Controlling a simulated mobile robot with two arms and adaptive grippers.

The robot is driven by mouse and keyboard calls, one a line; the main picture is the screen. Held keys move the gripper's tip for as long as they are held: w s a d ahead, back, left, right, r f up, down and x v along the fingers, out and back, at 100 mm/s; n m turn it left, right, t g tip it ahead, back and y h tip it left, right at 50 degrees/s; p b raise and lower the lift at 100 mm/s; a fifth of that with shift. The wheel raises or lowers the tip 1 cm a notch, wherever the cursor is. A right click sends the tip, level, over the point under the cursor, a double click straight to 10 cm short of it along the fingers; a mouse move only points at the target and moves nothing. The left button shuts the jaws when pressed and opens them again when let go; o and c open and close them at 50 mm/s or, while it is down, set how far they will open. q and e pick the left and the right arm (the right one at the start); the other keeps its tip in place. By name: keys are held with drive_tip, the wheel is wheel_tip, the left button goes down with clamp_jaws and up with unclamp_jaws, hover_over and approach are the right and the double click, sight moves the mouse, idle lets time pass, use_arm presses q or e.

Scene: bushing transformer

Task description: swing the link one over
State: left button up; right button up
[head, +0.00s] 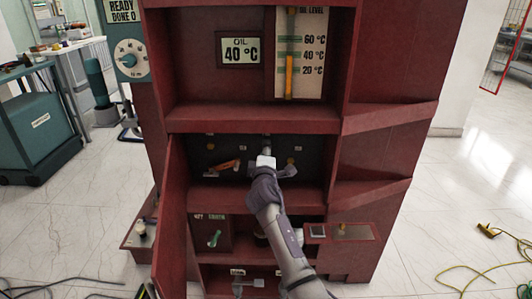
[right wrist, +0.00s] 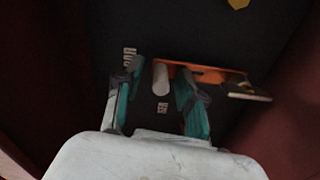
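The link is an orange bar (head: 224,166) on the dark panel inside the red cabinet's middle bay. In the head view it lies left of my right gripper (head: 266,163), which reaches into the bay. In the right wrist view the orange link (right wrist: 208,73) runs right from a pale round peg (right wrist: 160,78) and has a darker piece at its right end. My right gripper (right wrist: 158,98) has its teal fingers apart, one on each side of the peg, with gaps showing. Whether a fingertip touches the link is unclear. My left gripper is out of view.
The red cabinet's open door (head: 172,225) stands left of the bay. Above are an oil temperature display (head: 240,50) and level gauge (head: 297,55). Cables lie on the floor.

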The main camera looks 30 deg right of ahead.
drive_tip(key=shift+s, duration=0.1)
drive_tip(key=shift+s+a+f, duration=0.1)
drive_tip(key=shift+s+a, duration=0.05)
drive_tip(key=shift+s, duration=0.05)
drive_tip(key=v, duration=1.1)
drive_tip(key=shift+s+a, duration=0.2)
